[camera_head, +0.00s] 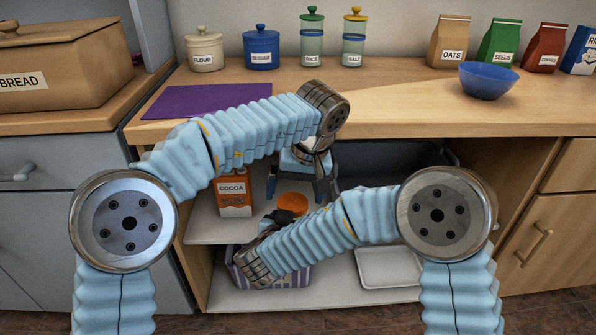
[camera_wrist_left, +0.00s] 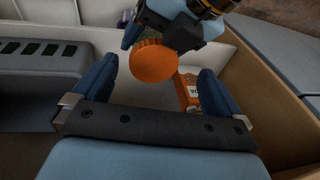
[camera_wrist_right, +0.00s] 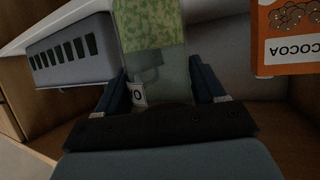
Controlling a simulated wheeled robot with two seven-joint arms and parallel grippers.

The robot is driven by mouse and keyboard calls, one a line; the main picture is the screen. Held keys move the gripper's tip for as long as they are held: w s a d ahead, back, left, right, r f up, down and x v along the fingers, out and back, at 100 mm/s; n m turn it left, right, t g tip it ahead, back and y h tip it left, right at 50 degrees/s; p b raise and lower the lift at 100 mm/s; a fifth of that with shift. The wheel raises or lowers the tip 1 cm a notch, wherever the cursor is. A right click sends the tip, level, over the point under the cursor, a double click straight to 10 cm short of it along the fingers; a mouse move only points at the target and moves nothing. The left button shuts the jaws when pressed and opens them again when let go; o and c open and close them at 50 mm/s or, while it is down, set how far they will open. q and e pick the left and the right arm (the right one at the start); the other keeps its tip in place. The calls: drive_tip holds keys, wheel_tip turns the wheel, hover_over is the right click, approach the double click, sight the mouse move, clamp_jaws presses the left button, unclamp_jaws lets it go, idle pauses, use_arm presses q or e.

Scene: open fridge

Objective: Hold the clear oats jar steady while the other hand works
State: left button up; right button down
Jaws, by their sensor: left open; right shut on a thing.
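The clear oats jar shows its orange lid (camera_head: 293,203) in the head view, inside the open cabinet; my right arm hides most of its body. In the right wrist view the clear jar (camera_wrist_right: 152,65) stands between the fingers, with yellow-green contents and a partly hidden white label. My right gripper (camera_head: 282,217) is shut on the jar's body. My left gripper (camera_head: 298,186) is open and empty above the lid. In the left wrist view the orange lid (camera_wrist_left: 154,62) lies between the spread left fingers; contact cannot be told.
A cocoa box (camera_head: 234,193) stands left of the jar on the shelf. A striped container (camera_head: 297,277) and a white tray (camera_head: 388,268) are lower down. The countertop (camera_head: 400,115) overhangs the cabinet, with a purple mat (camera_head: 205,101) and a blue bowl (camera_head: 488,82) on it.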

sight(294, 204)
use_arm(q)
wheel_tip(294, 204, up, 8)
drive_tip(key=d+m+t+h, duration=0.1)
drive_tip(key=m, duration=0.1)
drive_tip(key=x, duration=0.3)
drive_tip(key=s+x, duration=0.1)
drive_tip(key=x, duration=0.6)
drive_tip(key=shift+s+d+f, duration=0.15)
drive_tip(key=shift+s+f, duration=0.05)
drive_tip(key=shift+s, duration=0.05)
drive_tip(key=shift+w+f, duration=0.1)
drive_tip(key=shift+f, duration=0.3)
drive_tip(key=shift+c, duration=0.2)
